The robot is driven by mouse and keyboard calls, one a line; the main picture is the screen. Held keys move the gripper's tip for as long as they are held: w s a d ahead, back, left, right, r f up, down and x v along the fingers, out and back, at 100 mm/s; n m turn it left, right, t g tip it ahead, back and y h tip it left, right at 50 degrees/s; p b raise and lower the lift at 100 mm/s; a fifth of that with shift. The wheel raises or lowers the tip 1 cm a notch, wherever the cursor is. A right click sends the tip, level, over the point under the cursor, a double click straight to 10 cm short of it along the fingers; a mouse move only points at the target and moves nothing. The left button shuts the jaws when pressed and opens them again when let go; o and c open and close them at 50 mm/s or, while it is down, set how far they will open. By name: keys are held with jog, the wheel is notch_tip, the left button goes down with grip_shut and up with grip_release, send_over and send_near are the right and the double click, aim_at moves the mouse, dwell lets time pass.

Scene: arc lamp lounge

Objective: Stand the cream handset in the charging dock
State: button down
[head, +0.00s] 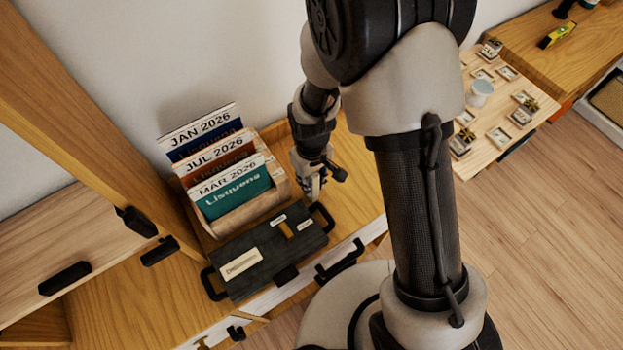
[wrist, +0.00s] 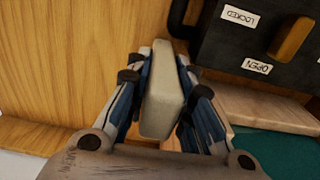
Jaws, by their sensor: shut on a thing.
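The cream handset (wrist: 163,95) is a slim pale block in the wrist view, seen from above. It stands lengthwise between the two blue-grey fingers of my gripper (wrist: 165,85), which are shut on it. In the head view my gripper (head: 314,184) points down over the wooden top, right of the magazine rack and just behind the dark case. The handset cannot be clearly made out there. I cannot identify the charging dock in either view.
A dark case (head: 255,262) with handles and labels lies close in front of my gripper; it also shows in the wrist view (wrist: 225,45). A wooden rack (head: 222,229) of dated magazines stands left. A board with small cards and a pale cup (head: 480,93) is right.

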jog(key=c, duration=1.4)
grip_release()
jog(key=shift+f, duration=0.1)
notch_tip(320, 180, up, 12)
jog(key=p, duration=0.4)
jog(key=shift+r, duration=0.2)
jog(key=s+d+r+m+t, duration=0.1)
jog(key=s+d+r+m, duration=0.1)
jog(key=s+d+r, duration=0.2)
jog(key=s+d+r+m+t, duration=0.2)
jog(key=s+d+r, duration=0.3)
jog(key=r, duration=0.5)
jog(key=s+d+r+m+t, duration=0.1)
jog(key=s+d+r+m, duration=0.1)
jog(key=s+d+r, duration=0.3)
jog(key=shift+s+d+r+m+t, duration=0.15)
jog(key=shift+s+r, duration=0.1)
jog(key=shift+r, duration=0.45)
jog(key=shift+s+r+m+t, duration=0.15)
jog(key=shift+s+r, duration=0.05)
jog(key=shift+r, duration=0.45)
jog(key=shift+s+d+f, duration=0.1)
jog(key=shift+s+f, duration=0.05)
jog(key=shift+c, duration=0.8)
jog(key=shift+f+b, duration=0.45)
jog(key=shift+b, duration=0.2)
jog(key=shift+c, duration=0.4)
jog(key=shift+r, duration=0.15)
